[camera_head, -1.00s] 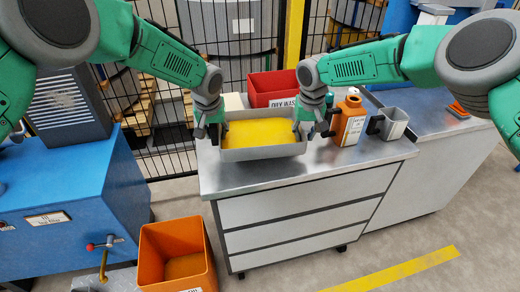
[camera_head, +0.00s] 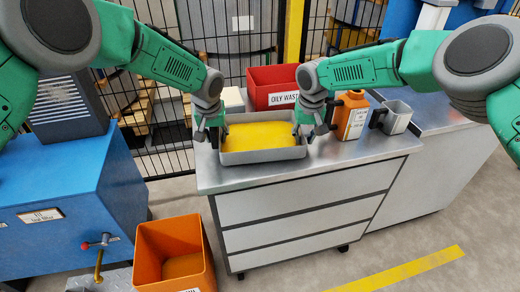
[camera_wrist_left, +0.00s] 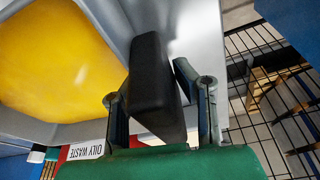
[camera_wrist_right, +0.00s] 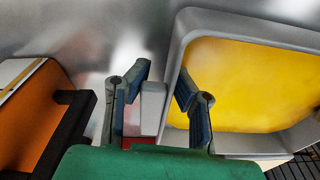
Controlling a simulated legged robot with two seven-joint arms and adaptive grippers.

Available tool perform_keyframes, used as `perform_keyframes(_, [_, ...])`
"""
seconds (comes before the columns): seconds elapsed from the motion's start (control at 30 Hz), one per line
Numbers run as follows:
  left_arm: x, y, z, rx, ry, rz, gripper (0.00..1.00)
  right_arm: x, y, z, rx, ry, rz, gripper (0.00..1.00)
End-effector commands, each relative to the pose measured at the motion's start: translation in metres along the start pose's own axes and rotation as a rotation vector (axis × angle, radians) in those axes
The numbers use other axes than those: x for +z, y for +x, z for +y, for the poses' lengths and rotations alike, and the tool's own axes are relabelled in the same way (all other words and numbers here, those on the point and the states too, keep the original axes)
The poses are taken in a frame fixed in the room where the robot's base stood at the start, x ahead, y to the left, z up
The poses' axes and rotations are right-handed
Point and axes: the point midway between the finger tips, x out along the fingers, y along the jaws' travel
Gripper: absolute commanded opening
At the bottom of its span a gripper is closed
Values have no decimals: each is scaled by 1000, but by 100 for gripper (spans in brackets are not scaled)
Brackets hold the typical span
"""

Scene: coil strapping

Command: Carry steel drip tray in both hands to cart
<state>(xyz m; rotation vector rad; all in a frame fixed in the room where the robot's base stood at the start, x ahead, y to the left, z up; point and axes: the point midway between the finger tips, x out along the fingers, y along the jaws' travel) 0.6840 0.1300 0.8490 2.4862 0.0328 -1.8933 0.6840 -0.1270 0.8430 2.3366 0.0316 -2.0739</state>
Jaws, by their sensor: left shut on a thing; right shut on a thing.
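The steel drip tray (camera_head: 262,157) is a grey rectangular pan with yellow liquid (camera_head: 265,135) in it. It is level at the left part of the cart's grey top (camera_head: 350,160), and looks to be at or very near that surface. My left gripper (camera_head: 211,132) is at the tray's left end, shut on it; the left wrist view shows a black grip piece (camera_wrist_left: 155,90) between the fingers. My right gripper (camera_head: 310,130) is at the right end, shut on it; the right wrist view shows a grey piece (camera_wrist_right: 152,108) between the fingers.
A red oily waste bin (camera_head: 272,85) stands behind the tray. An orange container (camera_head: 350,115) and a grey cup (camera_head: 396,118) stand close to my right gripper. An orange bin (camera_head: 175,250) is on the floor, and a blue machine (camera_head: 60,190) stands left.

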Motion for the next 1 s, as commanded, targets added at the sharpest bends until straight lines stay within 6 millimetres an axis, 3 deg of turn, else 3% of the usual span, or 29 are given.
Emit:
perform_keyframes(0.17, [3, 12, -2, -4, 4, -1, 0, -1, 12, 4, 5, 5, 4, 0])
perform_keyframes(0.2, [4, 12, -2, -5, 4, -3, 32, 0, 12, 4, 6, 5, 3, 26])
perform_keyframes(0.23, [4, 11, -2, -4, 4, -3, 42, 0, 11, 4, 6, 5, 3, 37])
perform_keyframes(0.27, [4, 11, -2, -4, 3, -3, 46, 0, 10, 4, 5, 4, 3, 40])
perform_keyframes(0.67, [2, 3, 0, -1, 1, 0, 46, 0, 10, 1, 1, 1, 0, 40])
perform_keyframes(1.0, [1, -64, 0, -2, 2, 2, 46, 1, 10, 0, 1, 1, 0, 40])
